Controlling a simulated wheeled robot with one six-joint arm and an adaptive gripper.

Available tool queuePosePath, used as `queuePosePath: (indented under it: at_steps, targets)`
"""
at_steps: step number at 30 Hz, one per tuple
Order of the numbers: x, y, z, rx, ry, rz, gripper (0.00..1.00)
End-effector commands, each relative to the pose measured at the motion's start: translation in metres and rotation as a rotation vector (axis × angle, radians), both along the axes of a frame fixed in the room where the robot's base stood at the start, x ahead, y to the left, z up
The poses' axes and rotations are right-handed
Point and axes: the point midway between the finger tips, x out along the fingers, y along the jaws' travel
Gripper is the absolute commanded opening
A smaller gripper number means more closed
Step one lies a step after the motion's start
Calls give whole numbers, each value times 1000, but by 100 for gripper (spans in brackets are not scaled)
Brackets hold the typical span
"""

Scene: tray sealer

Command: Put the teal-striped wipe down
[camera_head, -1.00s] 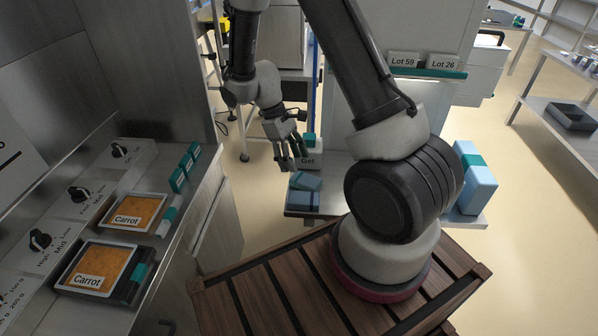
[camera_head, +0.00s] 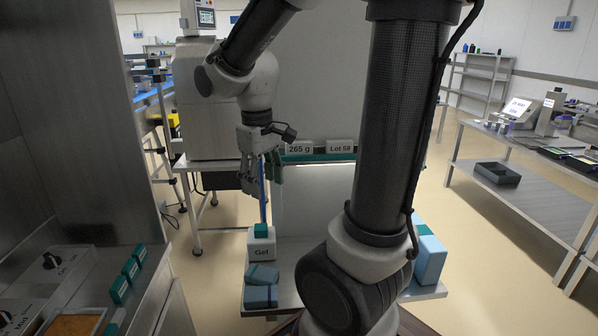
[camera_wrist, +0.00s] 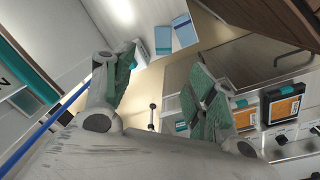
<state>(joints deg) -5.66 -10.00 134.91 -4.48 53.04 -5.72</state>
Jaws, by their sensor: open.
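My gripper (camera_head: 262,180) is open, its fingers apart with nothing held between them, in front of the white panel. The green finger pads also show in the wrist view (camera_wrist: 165,100). Two folded blue wipes lie on the low shelf below it: an upper one (camera_head: 262,273) and a lower one (camera_head: 260,296). They also show in the wrist view, one on the left (camera_wrist: 163,41) and one on the right (camera_wrist: 184,30), apart from the fingers. A light-blue stack with a teal band (camera_head: 430,256) stands at the shelf's right end, partly behind my arm.
A white Gel bottle (camera_head: 261,245) with a teal cap stands behind the wipes. A teal rail (camera_head: 300,158) with label cards is close to my gripper. The steel counter (camera_head: 150,275) is at left.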

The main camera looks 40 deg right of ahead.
Motion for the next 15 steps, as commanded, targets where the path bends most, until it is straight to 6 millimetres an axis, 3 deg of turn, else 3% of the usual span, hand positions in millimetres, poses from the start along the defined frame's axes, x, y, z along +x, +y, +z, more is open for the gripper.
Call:
queuePosePath:
  at_steps: [1,6,10,15]
  targets:
    - [-14,-4,14,13,-47,-31,56]
    - [-60,-12,43,54,-177,-124,56]
    - [-89,-15,54,82,-259,-181,56]
    - [-111,-16,60,105,-323,-222,56]
